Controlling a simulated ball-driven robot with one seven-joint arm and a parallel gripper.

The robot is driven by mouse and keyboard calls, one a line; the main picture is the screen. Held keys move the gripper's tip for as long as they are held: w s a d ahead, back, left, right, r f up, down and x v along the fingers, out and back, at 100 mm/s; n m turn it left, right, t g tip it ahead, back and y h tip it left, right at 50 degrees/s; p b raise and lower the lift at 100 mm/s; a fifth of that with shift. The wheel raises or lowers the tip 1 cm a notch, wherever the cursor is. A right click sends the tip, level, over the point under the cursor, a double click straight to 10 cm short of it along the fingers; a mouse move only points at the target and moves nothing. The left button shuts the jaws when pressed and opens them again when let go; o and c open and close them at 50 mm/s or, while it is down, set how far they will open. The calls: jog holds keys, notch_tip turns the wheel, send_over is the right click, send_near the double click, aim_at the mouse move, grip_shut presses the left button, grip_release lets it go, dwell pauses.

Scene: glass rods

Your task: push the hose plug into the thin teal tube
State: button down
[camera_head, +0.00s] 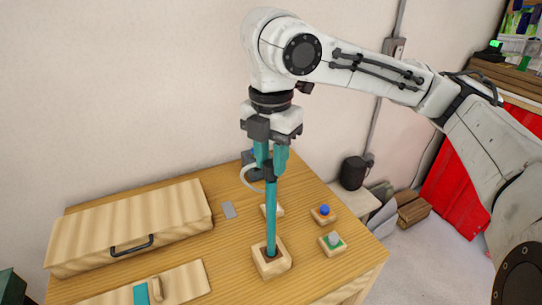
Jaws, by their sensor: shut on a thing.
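The thin teal tube (271,215) stands upright in a square wooden block (272,267) on the table. My gripper (270,165) points down right above the tube, with its teal fingers shut around the dark hose plug (268,172). The fingers hide most of the plug. A white hose (246,178) loops out to the left from beside the fingers. The plug is in line with the tube's top end, but I cannot tell whether it touches the tube or sits inside it.
A wooden box with a dark handle (132,246) lies at the left. Small wooden blocks with a blue knob (324,209) and a grey-green knob (333,239) sit to the right. A small grey plate (229,210) lies left of the tube. A board with a teal patch (141,294) is at front left.

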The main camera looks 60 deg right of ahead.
aim_at(271, 163)
jog(key=shift+f+b, duration=0.35)
jog(key=shift+f, duration=0.25)
jog(key=c, duration=1.1)
grip_release()
notch_tip(271, 163, up, 8)
jog(key=p, duration=0.7)
jog(key=shift+r+p, duration=0.2)
jog(key=shift+p, duration=0.15)
jog(key=shift+r, duration=1.35)
